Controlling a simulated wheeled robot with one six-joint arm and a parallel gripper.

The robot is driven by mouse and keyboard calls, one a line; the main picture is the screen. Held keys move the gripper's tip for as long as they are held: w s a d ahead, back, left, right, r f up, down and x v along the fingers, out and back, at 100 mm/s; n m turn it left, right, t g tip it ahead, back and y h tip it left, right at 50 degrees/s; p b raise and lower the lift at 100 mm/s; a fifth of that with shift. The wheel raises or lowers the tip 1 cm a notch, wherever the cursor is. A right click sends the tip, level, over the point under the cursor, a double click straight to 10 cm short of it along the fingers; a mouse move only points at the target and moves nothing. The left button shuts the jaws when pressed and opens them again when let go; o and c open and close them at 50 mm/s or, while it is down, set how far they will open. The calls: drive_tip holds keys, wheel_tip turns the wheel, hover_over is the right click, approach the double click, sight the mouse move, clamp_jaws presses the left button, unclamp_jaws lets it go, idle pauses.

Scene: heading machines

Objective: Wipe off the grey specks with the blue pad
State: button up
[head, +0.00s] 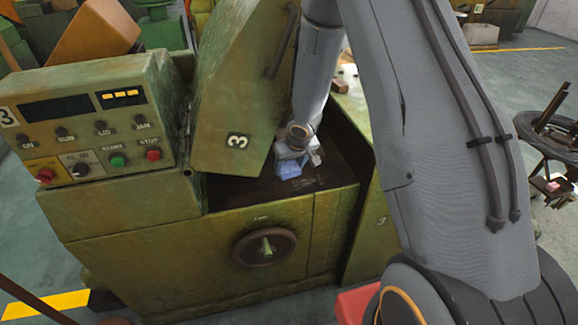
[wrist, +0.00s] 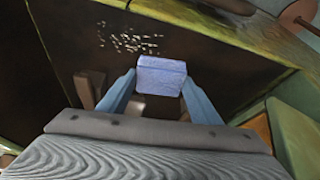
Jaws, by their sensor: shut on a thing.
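My gripper (head: 291,158) is shut on the blue pad (head: 289,169), inside the open bay of the green machine marked 3. In the wrist view the pad (wrist: 161,76) sits between the two blue-grey fingers of my gripper (wrist: 160,84). The grey specks (wrist: 130,40) lie scattered on the dark bay floor (wrist: 195,55), just beyond the pad and mostly to its left. I cannot tell whether the pad touches the floor.
The raised green cover (head: 235,110) stands close to the left of my arm. The control panel (head: 95,120) with buttons is farther left. The bay's front wall (head: 270,215) bears a handwheel (head: 264,247). Dark floor lies open around the specks in the wrist view.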

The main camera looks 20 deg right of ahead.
sight(290, 175)
drive_tip(key=shift+f+b, duration=2.15)
drive_tip(key=shift+b, duration=0.85)
drive_tip(key=shift+f+b, duration=1.1)
drive_tip(key=shift+b, duration=0.35)
drive_tip(key=d+p, duration=0.3)
drive_tip(key=shift+d+r, duration=0.2)
drive_tip(key=shift+d, duration=0.05)
drive_tip(key=shift+d+f+p, duration=0.2)
drive_tip(key=shift+d+p, duration=1.95)
drive_tip(key=shift+d, duration=0.15)
drive_tip(key=shift+s+d+p, duration=0.15)
drive_tip(key=shift+d+p, duration=0.8)
drive_tip(key=shift+p, duration=0.25)
drive_tip(key=shift+d+f+p, duration=0.1)
drive_tip(key=shift+d+p, duration=0.95)
drive_tip(key=shift+p, duration=0.15)
drive_tip(key=shift+p, duration=0.35)
